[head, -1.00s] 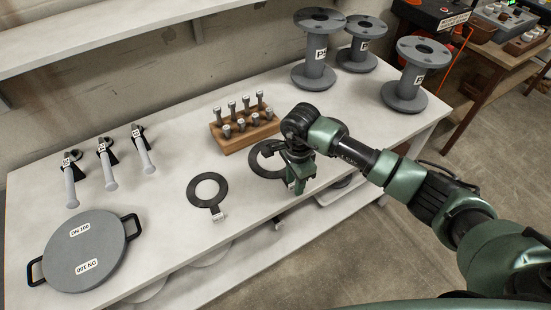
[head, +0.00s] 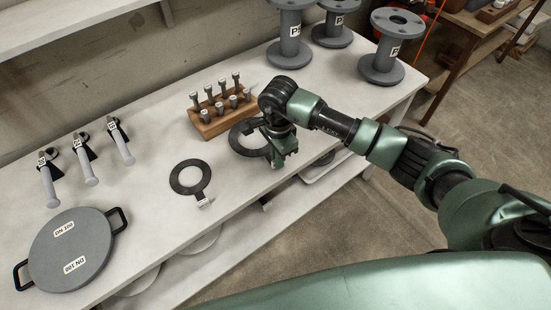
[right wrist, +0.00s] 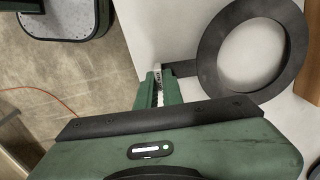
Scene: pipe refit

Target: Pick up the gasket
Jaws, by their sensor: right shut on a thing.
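A black ring gasket with a tab (right wrist: 210,62) is at the right gripper in the right wrist view. My right gripper (right wrist: 158,88) is shut on its tab, where a white label shows between the fingers. In the head view this gasket (head: 238,146) is at the table's front edge, partly hidden by my right gripper (head: 279,160). I cannot tell whether it touches the table. A second black gasket (head: 176,178) with a white-labelled tab lies flat on the table to the left. My left gripper is not in view.
A wooden block (head: 216,121) with several bolts stands behind the gaskets. Grey flanged spools (head: 290,40) stand at the back right. Several grey-handled tools (head: 122,145) and a round grey DN 100 plate (head: 50,262) are at the left. The white table (head: 150,130) has clear room between.

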